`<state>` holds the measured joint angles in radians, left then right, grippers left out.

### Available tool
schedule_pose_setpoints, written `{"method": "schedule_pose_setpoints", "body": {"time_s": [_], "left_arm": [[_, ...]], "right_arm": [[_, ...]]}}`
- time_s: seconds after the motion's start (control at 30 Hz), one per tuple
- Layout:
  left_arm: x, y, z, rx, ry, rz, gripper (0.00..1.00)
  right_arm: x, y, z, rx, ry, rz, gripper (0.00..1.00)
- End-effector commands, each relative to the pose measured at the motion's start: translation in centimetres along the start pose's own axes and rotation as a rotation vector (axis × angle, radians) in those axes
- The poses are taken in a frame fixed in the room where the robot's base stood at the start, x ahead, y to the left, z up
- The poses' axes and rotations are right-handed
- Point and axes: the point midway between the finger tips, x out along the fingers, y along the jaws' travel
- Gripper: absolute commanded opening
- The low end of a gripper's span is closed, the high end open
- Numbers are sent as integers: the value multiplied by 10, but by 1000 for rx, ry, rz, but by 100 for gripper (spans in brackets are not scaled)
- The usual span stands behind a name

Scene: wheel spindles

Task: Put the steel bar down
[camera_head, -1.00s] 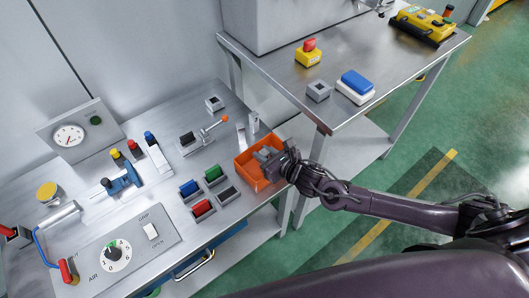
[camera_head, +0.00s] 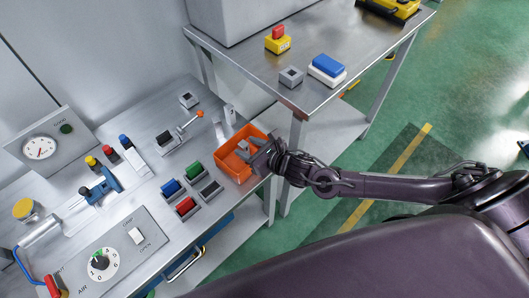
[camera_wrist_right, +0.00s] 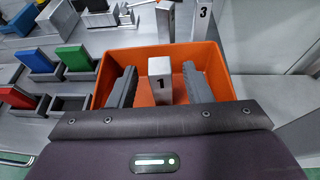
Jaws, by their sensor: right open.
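A steel bar marked 1 (camera_wrist_right: 160,82) is in the orange bin (camera_wrist_right: 138,56), between the fingers of my right gripper (camera_wrist_right: 160,88). The gripper is open, with a gap on each side of the bar. The bar's lower end is partly hidden, and I cannot tell whether it stands fully upright. In the head view my right gripper (camera_head: 253,151) reaches into the orange bin (camera_head: 231,170) from the right. My left gripper is not in view.
Beyond the bin stand a bar marked 3 (camera_wrist_right: 202,20) and another steel post (camera_wrist_right: 165,20). Blue (camera_head: 172,186), green (camera_head: 193,170) and red (camera_head: 185,205) blocks sit in holders left of the bin. A higher steel table (camera_head: 300,95) stands behind to the right.

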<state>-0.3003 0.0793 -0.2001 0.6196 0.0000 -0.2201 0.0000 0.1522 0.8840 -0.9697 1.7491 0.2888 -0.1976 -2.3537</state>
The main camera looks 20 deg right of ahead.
Motion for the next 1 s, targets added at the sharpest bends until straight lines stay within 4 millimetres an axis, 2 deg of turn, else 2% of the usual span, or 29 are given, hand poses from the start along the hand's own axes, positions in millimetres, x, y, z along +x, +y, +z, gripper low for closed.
{"method": "schedule_pose_setpoints", "body": {"time_s": [0.03,0.2,0.4,0.6,1.0], "left_arm": [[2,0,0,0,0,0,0],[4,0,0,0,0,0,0],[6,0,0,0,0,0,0],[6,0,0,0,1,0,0],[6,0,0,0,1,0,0]], "right_arm": [[-13,-1,-2,-2,3,0,45],[-51,0,-2,-3,3,1,45],[-81,0,-1,-2,1,0,45],[-92,0,0,0,-1,0,45],[-92,0,0,0,-1,0,45]]}}
